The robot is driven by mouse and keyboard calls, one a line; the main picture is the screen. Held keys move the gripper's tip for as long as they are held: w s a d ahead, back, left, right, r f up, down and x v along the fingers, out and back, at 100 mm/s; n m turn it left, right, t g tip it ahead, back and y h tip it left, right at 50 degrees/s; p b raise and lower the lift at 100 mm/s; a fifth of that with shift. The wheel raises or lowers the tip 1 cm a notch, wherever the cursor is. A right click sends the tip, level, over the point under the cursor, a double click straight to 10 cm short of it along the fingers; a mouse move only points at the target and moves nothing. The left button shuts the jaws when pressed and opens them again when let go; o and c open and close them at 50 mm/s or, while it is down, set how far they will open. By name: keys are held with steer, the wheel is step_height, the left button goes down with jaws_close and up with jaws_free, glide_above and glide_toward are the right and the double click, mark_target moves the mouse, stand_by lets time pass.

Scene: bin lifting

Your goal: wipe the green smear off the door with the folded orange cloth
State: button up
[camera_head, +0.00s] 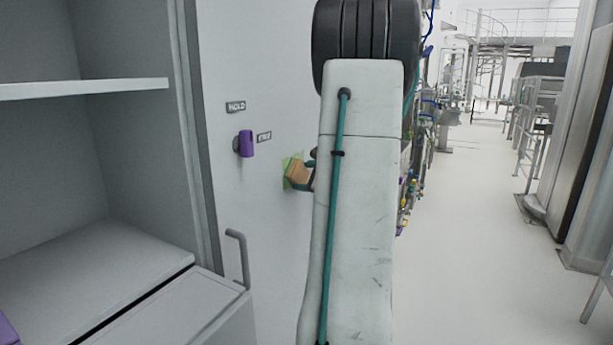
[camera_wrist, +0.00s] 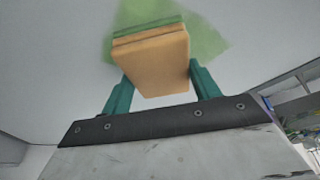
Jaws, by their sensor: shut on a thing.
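The folded orange cloth (camera_wrist: 152,62) is held between the two green fingers of my gripper (camera_wrist: 160,88) in the wrist view. Its far end is at the green smear (camera_wrist: 205,40) on the pale door; I cannot tell for sure whether it touches. The smear shows around the cloth, mostly to its right and above. In the head view the cloth (camera_head: 298,174) lies over the smear (camera_head: 287,162), and my gripper (camera_head: 309,178) is partly hidden behind my arm. The door (camera_head: 262,215) is upright and pale grey.
A purple knob (camera_head: 246,144) sticks out of the door left of the smear, beside small labels (camera_head: 236,106). A grey handle (camera_head: 239,258) and an open shelf unit (camera_head: 85,88) stand at the left. The floor (camera_head: 475,230) at the right is clear.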

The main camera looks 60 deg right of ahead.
mark_target(297, 171)
steer(key=shift+w+a, duration=0.1)
steer(key=shift+a, duration=3.15)
steer(key=shift+r, duration=1.35)
steer(key=shift+d, duration=1.7)
steer(key=d, duration=1)
steer(key=shift+d, duration=0.15)
steer(key=shift+a, duration=6.85)
